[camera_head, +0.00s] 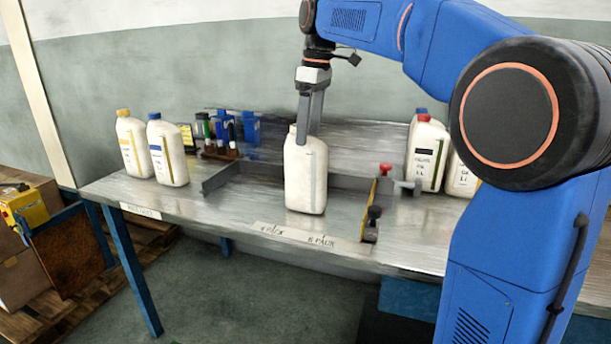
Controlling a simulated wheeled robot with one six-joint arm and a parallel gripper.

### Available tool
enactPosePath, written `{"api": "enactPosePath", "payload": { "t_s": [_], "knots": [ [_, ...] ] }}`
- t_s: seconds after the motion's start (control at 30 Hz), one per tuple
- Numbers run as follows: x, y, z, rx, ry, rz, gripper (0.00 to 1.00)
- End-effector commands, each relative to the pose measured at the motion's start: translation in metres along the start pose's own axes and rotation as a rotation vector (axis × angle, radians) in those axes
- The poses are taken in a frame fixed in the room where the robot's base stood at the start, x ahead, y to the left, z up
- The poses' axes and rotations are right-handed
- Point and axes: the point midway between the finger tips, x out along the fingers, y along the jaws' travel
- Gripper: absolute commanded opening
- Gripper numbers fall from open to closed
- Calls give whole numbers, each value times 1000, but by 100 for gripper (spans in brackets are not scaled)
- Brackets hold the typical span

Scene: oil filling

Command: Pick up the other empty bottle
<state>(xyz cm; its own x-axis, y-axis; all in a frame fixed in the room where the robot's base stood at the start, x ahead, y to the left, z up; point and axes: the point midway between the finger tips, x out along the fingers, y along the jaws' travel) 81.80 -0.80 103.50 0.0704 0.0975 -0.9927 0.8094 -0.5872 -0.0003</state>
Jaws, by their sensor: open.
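A white bottle (306,175) with no cap visible stands upright near the middle of the metal table, inside a low-walled station. A vertical strip runs down its right side. My gripper (309,130) points down at the top of this bottle, with its fingers at the neck. The fingers are seen nearly edge-on and partly hide the neck; I cannot tell whether they touch it. The jaws are open.
A yellow-capped bottle (134,146) and a blue-capped bottle (168,152) stand at left. A rack of small items (222,138) is behind. A red-capped bottle (426,156) and others stand at right, partly behind my arm. A red-knobbed fitting (386,169) is right of the station.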

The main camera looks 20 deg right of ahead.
Motion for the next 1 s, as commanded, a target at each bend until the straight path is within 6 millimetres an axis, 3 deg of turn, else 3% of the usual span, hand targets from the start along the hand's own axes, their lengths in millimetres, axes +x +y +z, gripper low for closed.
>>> {"api": "enactPosePath", "payload": {
  "t_s": [0.2, 0.47, 0.73, 1.0],
  "knots": [
    [32, 0, 0, 0, 0, 0, 71],
    [48, 0, 1, 1, 0, 0, 71],
    [83, 0, 3, 1, -1, -1, 71],
    [94, 0, 3, 1, 0, 1, 71]
  ]
}}
